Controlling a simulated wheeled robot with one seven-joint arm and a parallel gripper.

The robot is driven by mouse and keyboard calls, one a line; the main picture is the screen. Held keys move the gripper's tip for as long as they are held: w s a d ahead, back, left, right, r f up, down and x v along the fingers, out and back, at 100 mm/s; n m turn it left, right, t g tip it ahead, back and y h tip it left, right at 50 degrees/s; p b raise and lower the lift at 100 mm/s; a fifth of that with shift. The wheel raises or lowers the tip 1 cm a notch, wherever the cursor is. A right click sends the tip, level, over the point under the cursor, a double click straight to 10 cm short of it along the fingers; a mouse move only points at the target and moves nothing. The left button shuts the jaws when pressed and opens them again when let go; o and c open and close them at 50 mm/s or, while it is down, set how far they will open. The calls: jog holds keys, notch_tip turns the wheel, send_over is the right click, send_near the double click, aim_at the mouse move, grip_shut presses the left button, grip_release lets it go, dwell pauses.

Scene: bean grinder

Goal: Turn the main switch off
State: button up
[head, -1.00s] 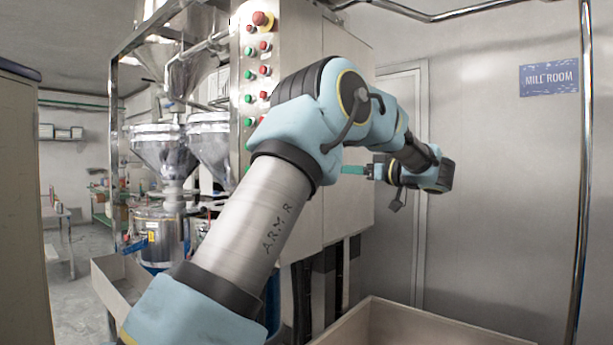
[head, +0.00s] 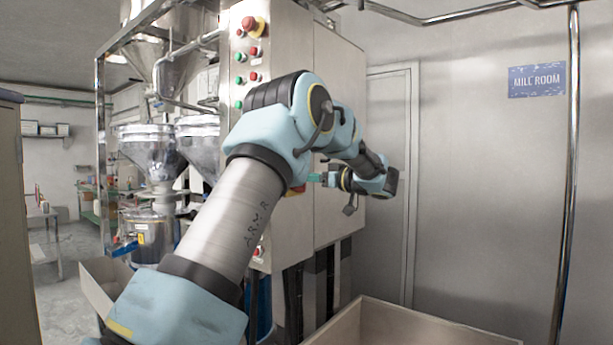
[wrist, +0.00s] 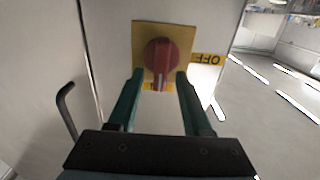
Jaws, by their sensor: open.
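The main switch (wrist: 160,58) is a red rotary knob on a yellow square plate (wrist: 143,35). In the wrist view its grip bar points down the picture, and a yellow OFF label (wrist: 207,59) lies to the right of the plate, its letters upside down. In the head view a bit of red and yellow (head: 297,190) shows on the cabinet, mostly behind my arm. My gripper (wrist: 159,76) is open, with one green fingertip at each side of the knob's lower part. I cannot tell whether they touch it. In the head view my gripper (head: 314,178) is at the cabinet.
The steel cabinet (head: 340,120) carries several green and red buttons and a red emergency knob (head: 254,26) higher up. A black handle (wrist: 66,105) sticks out at the left in the wrist view. An open bin (head: 400,325) stands below. Steel hoppers (head: 152,145) are at the left.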

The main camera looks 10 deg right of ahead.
grip_shut()
dwell(0.4)
